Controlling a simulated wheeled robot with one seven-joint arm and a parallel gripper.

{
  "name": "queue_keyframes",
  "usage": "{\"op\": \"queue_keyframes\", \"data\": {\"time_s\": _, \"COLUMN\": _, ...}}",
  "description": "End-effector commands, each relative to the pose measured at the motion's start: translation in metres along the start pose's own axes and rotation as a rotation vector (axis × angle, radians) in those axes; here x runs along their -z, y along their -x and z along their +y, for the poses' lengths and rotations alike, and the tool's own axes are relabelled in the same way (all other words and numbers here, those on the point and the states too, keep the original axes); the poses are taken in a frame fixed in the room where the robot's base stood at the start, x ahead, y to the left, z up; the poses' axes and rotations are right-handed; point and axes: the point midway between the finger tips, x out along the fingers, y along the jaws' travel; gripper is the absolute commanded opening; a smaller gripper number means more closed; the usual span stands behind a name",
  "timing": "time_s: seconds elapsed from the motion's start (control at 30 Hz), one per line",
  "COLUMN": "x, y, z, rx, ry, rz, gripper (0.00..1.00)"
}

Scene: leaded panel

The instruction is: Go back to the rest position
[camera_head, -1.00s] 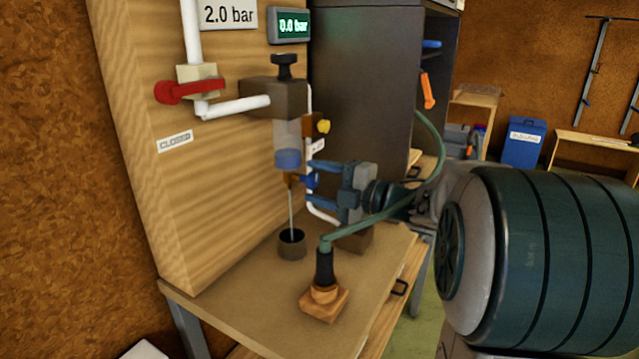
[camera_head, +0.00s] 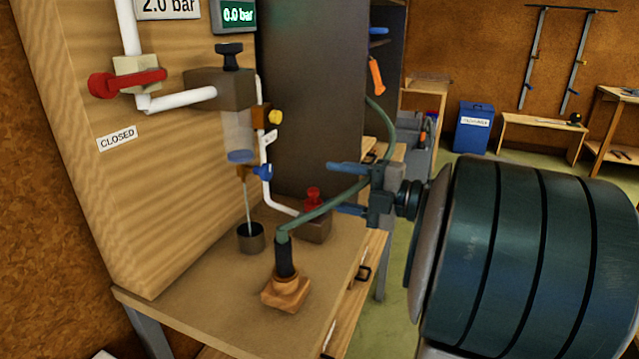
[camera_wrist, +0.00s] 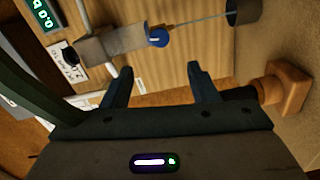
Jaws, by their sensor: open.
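My gripper (camera_head: 345,187) is open and empty, its blue fingers pointing left toward the wooden panel (camera_head: 130,200). In the wrist view my gripper (camera_wrist: 160,80) shows two spread fingers with nothing between them. The blue drain valve (camera_head: 262,172) under the clear filter bowl (camera_head: 237,135) is to the left of the fingers and apart from them; the blue knob also shows in the wrist view (camera_wrist: 158,37).
A red valve handle (camera_head: 127,82) is beside a "CLOSED" label (camera_head: 117,138). On the bench (camera_head: 190,305) stand a black cup (camera_head: 250,237), a wooden block (camera_head: 286,292) with the hose (camera_head: 330,205), and a red-knobbed box (camera_head: 313,222). A blue bin (camera_head: 474,128) stands at the back.

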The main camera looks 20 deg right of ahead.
Motion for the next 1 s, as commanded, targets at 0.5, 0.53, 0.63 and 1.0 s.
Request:
{"op": "queue_keyframes", "data": {"time_s": 0.5, "x": 0.0, "y": 0.004, "z": 0.0, "rx": 0.0, "ry": 0.001, "rz": 0.001, "gripper": 0.54}}
{"op": "queue_keyframes", "data": {"time_s": 0.53, "x": 0.0, "y": 0.004, "z": 0.0, "rx": 0.0, "ry": 0.001, "rz": 0.0, "gripper": 0.54}}
{"op": "queue_keyframes", "data": {"time_s": 0.63, "x": -0.002, "y": 0.001, "z": 0.003, "rx": -0.004, "ry": -0.001, "rz": -0.016, "gripper": 0.54}}
{"op": "queue_keyframes", "data": {"time_s": 1.0, "x": -0.042, "y": -0.032, "z": 0.045, "rx": -0.106, "ry": -0.14, "rz": -0.419, "gripper": 0.54}}
